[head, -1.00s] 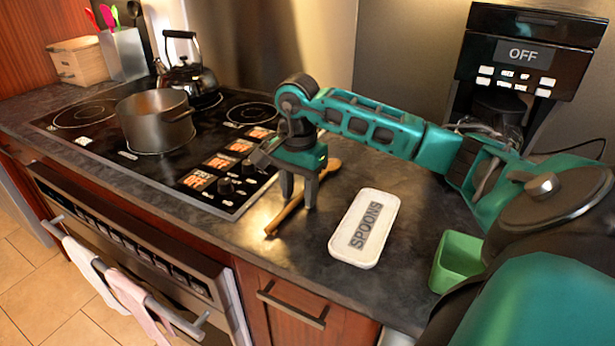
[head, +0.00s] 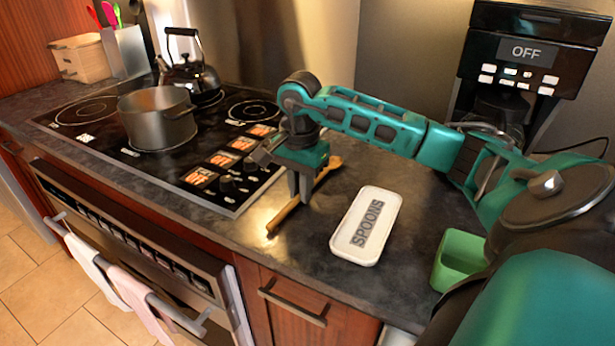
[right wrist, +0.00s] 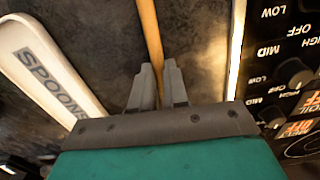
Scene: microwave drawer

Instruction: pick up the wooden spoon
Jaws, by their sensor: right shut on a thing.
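The wooden spoon (head: 283,217) lies on the dark counter between the stove and the white spoon rest, its handle end toward the counter's front edge. My right gripper (head: 302,200) points down over it, with its fingers closed around the handle at counter level. In the right wrist view the handle (right wrist: 150,40) runs between the two fingertips (right wrist: 158,75), which sit close on either side of it. Part of the spoon is hidden behind the gripper. My left gripper is in neither view.
The white spoon rest (head: 367,225) marked "SPOONS" lies just right of the spoon. A green container (head: 458,260) stands further right. The stove holds a metal pot (head: 157,120) and a kettle (head: 188,75). A coffee machine (head: 525,60) stands at the back right.

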